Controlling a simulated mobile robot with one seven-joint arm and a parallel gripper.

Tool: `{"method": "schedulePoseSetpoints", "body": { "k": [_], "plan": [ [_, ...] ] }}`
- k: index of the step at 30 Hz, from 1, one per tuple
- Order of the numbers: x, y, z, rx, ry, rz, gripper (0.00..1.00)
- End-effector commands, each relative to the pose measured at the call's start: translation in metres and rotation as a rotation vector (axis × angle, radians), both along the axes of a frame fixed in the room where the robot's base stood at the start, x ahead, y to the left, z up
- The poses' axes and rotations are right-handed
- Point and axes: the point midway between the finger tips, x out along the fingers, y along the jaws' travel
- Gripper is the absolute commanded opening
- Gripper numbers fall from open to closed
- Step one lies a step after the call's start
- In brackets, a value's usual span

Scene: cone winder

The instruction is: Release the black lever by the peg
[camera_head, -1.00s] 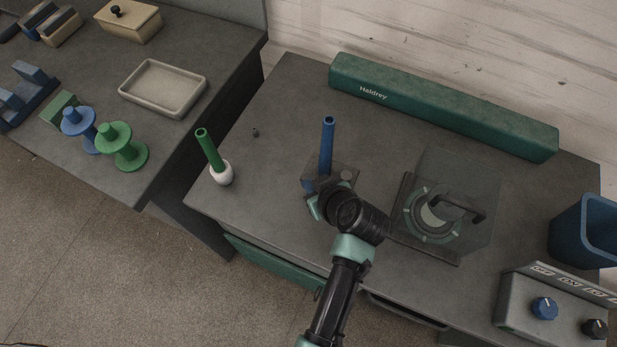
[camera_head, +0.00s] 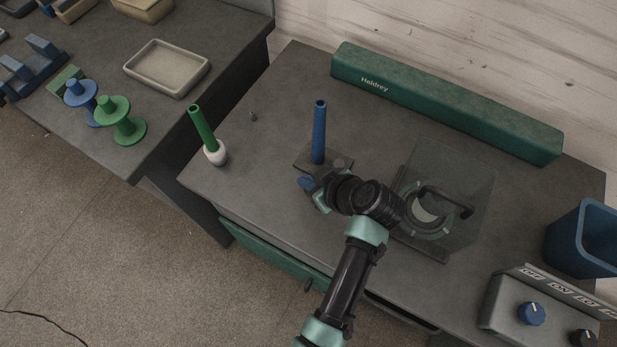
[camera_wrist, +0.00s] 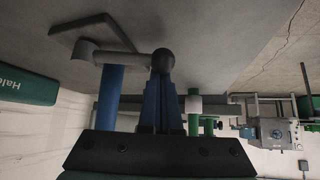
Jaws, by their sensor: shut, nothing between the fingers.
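The blue peg (camera_head: 318,135) stands upright on a dark base plate (camera_head: 300,162) on the table. It also shows in the wrist view (camera_wrist: 112,95), where the table appears at the top. There, a dark grey lever arm (camera_wrist: 118,58) runs from a round pivot on the plate, across the peg's foot, to a dark ball knob (camera_wrist: 163,60). My gripper (camera_wrist: 161,78) is shut and empty, its blue fingertips at the knob; I cannot tell whether they touch it. In the head view my gripper (camera_head: 306,183) is at the plate's front edge, and my wrist hides most of the lever.
A green peg (camera_head: 202,130) in a white holder stands left. A clear cover with a black handle (camera_head: 445,198) lies close right of my wrist. A long green box (camera_head: 450,107) borders the back. A blue bin (camera_head: 575,240) and knob panel (camera_head: 505,305) stand right.

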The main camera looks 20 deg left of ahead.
Motion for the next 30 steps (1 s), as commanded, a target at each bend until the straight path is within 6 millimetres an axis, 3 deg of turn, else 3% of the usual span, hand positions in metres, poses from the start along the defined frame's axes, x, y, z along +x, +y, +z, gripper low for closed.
{"method": "schedulePoseSetpoints", "body": {
  "k": [3, 15, 30],
  "plan": [
    [-0.003, -0.009, -0.002, 0.000, 0.000, 0.086, 0.00],
    [-0.012, -0.035, -0.001, -0.001, 0.001, 0.080, 0.00],
    [-0.013, -0.048, -0.001, -0.001, 0.001, 0.080, 0.00]
  ]
}}
